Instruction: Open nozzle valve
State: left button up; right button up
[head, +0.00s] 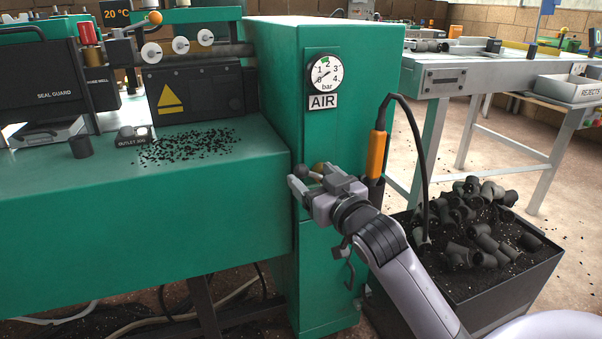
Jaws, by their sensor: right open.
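My right gripper (309,178) is in front of the green cabinet, below the pressure gauge (324,73) and its AIR label (323,102). Its fingers are apart. The gauge needle points to the low side. My left gripper is out of view.
A dark bin (490,300) of grey pipe fittings stands at the lower right. A grey-legged table (470,85) stands behind it.

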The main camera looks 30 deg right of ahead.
aim_at(308, 173)
jog(key=shift+w+d+b, duration=0.2)
jog(key=shift+w+b, duration=0.2)
jog(key=shift+w, duration=1.75)
jog(key=shift+c, duration=0.3)
